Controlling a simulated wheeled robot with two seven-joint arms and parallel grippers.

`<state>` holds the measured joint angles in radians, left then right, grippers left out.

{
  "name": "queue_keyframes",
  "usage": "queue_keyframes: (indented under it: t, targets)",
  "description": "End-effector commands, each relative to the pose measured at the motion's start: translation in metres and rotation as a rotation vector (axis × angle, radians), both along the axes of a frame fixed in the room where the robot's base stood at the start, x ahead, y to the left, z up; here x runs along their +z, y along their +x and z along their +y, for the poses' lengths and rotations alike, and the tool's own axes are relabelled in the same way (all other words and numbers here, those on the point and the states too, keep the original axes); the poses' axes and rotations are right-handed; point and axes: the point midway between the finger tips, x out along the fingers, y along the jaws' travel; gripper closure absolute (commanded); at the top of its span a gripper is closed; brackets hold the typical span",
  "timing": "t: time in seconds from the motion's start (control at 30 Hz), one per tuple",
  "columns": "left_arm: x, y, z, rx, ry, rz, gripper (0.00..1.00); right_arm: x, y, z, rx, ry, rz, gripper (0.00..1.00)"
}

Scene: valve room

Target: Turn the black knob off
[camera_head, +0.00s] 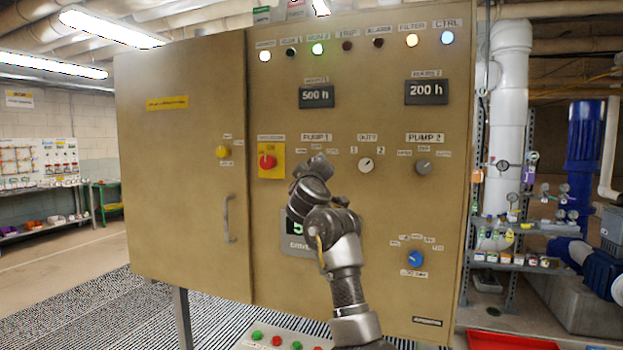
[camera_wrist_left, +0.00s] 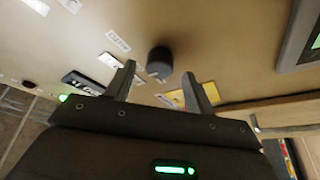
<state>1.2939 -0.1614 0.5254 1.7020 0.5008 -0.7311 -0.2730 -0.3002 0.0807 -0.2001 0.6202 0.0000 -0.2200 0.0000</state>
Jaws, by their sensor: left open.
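The black knob (camera_wrist_left: 159,62) sticks out of the beige panel in the left wrist view. In the head view it is hidden behind my left gripper (camera_head: 312,168), which is at the panel just below the PUMP 1 label. In the left wrist view my left gripper (camera_wrist_left: 159,70) is open, its two fingertips on either side of the knob's near part. Whether they touch it I cannot tell; a gap shows on each side. The knob's pointer direction is not clear. My right gripper is not in view.
On the cabinet (camera_head: 180,200), a red switch (camera_head: 267,162) on a yellow plate is left of my gripper. A pale DUTY knob (camera_head: 366,165) and a grey PUMP 2 knob (camera_head: 423,166) are to the right. A blue knob (camera_head: 414,258) sits lower right. A door handle (camera_head: 228,218) protrudes left.

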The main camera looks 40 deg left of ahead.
Motion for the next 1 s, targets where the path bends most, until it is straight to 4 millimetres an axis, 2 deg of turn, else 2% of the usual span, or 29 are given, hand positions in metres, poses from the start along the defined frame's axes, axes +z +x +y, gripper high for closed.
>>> queue_keyframes:
  t: [0.03, 0.13, 0.4, 0.6, 1.0]
  targets:
    - [-0.006, -0.007, -0.007, -0.002, 0.001, -0.004, 0.46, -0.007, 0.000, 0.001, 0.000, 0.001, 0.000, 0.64]
    - [-0.011, -0.024, -0.019, -0.001, 0.001, -0.004, 0.46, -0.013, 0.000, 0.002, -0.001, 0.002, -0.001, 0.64]
    - [-0.021, -0.060, -0.045, -0.002, -0.001, -0.003, 0.46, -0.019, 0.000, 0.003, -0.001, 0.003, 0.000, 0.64]
    - [-0.024, -0.069, -0.052, -0.002, 0.000, -0.001, 0.46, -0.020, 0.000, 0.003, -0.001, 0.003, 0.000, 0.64]
    - [-0.024, -0.070, -0.052, -0.002, 0.000, 0.001, 0.46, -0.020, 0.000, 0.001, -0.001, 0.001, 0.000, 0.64]
